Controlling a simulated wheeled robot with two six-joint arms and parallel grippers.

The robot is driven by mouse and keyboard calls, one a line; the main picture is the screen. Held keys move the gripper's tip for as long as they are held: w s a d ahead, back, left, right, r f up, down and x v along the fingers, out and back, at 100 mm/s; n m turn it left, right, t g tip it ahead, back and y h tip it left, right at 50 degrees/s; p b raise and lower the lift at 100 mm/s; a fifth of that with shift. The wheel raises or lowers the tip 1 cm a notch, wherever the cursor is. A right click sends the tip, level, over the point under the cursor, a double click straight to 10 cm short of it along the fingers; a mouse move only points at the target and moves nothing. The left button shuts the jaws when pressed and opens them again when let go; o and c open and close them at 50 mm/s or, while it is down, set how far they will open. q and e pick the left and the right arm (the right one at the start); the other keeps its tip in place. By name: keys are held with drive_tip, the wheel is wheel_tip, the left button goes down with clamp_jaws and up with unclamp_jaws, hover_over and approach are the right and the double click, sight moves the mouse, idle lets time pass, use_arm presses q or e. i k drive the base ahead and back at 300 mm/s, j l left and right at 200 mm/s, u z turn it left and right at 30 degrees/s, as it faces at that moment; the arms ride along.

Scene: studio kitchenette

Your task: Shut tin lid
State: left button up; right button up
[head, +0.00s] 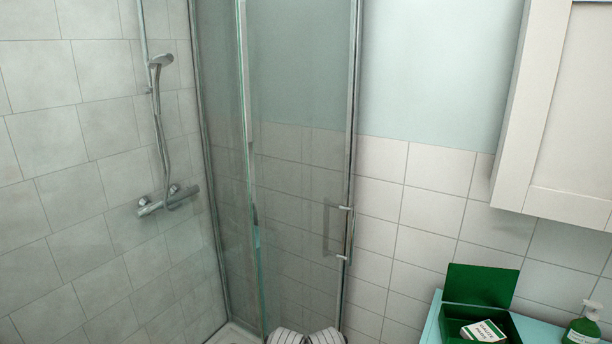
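The green tin (517,330) stands on a light blue surface at the bottom right of the head view. Its lid (482,284) is open, standing up at the back and leaning toward the wall. A small white carton (484,331) with green print lies in the tin, tilted. The tin's lower front is cut off by the picture's bottom edge.
A green bottle with a white pump (583,328) stands right of the tin. A wall cabinet (562,110) hangs above. A glass shower enclosure (300,170) fills the middle.

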sight(473, 285)
drive_tip(key=z, duration=1.25)
drive_tip(key=k+j+z, duration=0.1)
drive_tip(key=z, duration=0.25)
drive_tip(key=i, duration=0.35)
